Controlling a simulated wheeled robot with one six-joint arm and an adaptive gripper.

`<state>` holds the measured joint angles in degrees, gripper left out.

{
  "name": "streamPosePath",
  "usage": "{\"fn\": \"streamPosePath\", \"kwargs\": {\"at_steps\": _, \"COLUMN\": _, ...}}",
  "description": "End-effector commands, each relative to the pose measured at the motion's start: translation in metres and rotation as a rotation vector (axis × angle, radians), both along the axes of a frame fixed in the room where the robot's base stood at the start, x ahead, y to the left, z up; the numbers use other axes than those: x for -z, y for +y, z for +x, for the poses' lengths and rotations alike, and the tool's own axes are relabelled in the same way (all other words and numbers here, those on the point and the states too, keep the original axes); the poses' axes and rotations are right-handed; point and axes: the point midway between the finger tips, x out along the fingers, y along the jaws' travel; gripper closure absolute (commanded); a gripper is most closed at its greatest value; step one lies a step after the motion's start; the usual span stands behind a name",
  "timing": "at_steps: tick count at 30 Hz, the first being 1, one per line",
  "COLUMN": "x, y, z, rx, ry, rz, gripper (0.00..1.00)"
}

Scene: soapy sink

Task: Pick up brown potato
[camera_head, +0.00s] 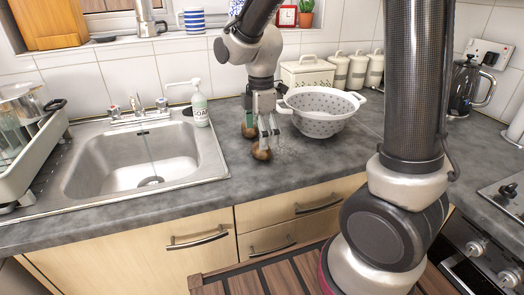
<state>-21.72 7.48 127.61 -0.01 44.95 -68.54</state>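A brown potato (261,154) is on the grey worktop between the sink and the colander. A second brown, roundish thing (248,132), which looks like another potato, is just behind it to the left, partly hidden by my gripper. My gripper (267,138) points down from above, with its fingertips right at the upper side of the front potato. I cannot tell whether the fingers touch the potato or how far they are closed.
A white speckled colander (320,112) stands close to the right of my gripper. To the left are the steel sink (134,168), a soap bottle (200,106) and a dish rack (35,155). The worktop's front edge is near the potato.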

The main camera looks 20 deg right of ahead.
Motion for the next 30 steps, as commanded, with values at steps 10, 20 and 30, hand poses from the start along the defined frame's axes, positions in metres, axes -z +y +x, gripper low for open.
{"fn": "streamPosePath", "kwargs": {"at_steps": 10, "x": 0.046, "y": -0.002, "z": 0.005, "rx": 0.001, "ry": 0.001, "rz": 0.000, "gripper": 0.01}}
{"fn": "streamPosePath", "kwargs": {"at_steps": 20, "x": 0.046, "y": -0.002, "z": 0.006, "rx": 0.002, "ry": -0.001, "rz": 0.000, "gripper": 0.19}}
{"fn": "streamPosePath", "kwargs": {"at_steps": 30, "x": 0.046, "y": -0.002, "z": 0.006, "rx": 0.002, "ry": -0.001, "rz": 0.000, "gripper": 0.55}}
